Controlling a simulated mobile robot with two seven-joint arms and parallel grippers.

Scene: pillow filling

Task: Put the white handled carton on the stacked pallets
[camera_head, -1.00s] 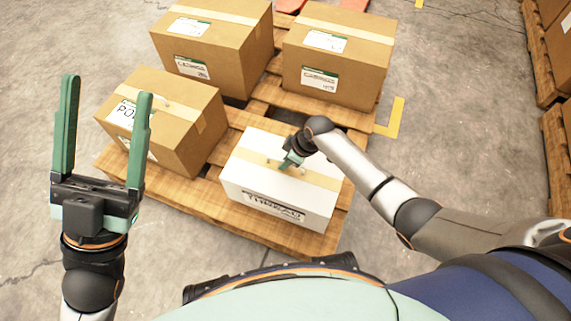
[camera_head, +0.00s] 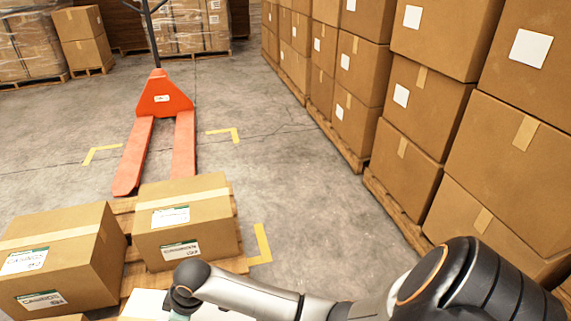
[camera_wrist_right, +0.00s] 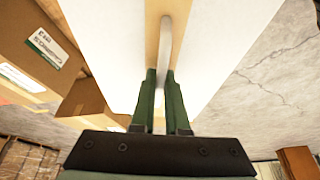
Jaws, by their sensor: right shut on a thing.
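The white handled carton (camera_head: 147,303) shows only in part at the bottom edge of the head view, on the near part of a wooden pallet (camera_head: 133,277). My right gripper (camera_wrist_right: 161,82) is shut on the carton's thin handle in the right wrist view. The white carton top (camera_wrist_right: 215,45), with a tan tape strip, fills the upper middle of that view. In the head view the right gripper is mostly cut off below the wrist. My left gripper is out of view. I cannot make out a separate pallet stack.
Brown cartons (camera_head: 185,222) and (camera_head: 62,258) stand on the same pallet. An orange pallet jack (camera_head: 160,100) is behind it. Tall carton stacks (camera_head: 425,110) line the right side. Bare floor (camera_head: 300,195) lies between.

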